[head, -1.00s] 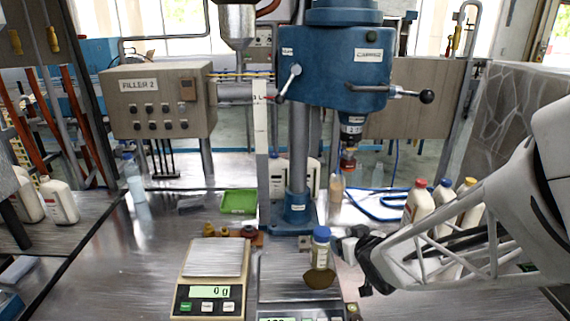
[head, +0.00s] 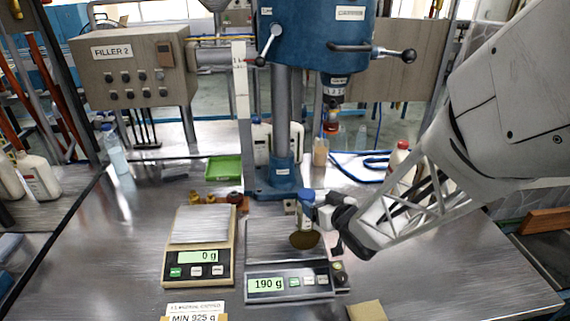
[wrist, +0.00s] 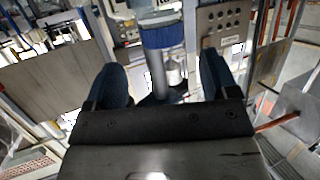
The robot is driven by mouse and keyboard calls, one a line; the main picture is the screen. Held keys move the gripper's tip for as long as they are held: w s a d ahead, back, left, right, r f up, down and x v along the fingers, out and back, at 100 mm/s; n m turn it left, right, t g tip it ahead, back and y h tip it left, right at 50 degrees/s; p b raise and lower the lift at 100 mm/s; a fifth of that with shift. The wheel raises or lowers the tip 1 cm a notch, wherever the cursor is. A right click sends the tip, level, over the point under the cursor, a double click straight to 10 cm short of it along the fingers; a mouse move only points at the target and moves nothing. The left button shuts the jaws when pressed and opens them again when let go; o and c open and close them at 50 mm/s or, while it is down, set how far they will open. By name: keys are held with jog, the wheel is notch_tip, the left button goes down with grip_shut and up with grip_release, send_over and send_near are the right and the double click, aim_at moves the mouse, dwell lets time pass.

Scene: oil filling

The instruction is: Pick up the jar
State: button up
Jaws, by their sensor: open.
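The jar (head: 307,197) has a blue lid and a pale label. In the head view it is upright over the plate of the right-hand scale (head: 260,228), whose display reads 190 g. A round brown patch (head: 305,240) shows at its foot. My gripper (head: 320,210) is at the jar's right side, reaching in from the right, and hides part of it. Whether the fingers touch the jar cannot be told.
A second scale (head: 200,224) reading 0 g stands to the left. The blue filler machine (head: 310,35) and its column rise behind. A green tray (head: 223,169), small fittings and white bottles (head: 398,170) stand around.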

aim_at(310, 196)
jog(key=shift+x, duration=0.9)
jog(key=shift+w, duration=0.1)
jog(key=shift+x, duration=2.5)
jog(key=shift+a, duration=0.1)
jog(key=c, duration=1.4)
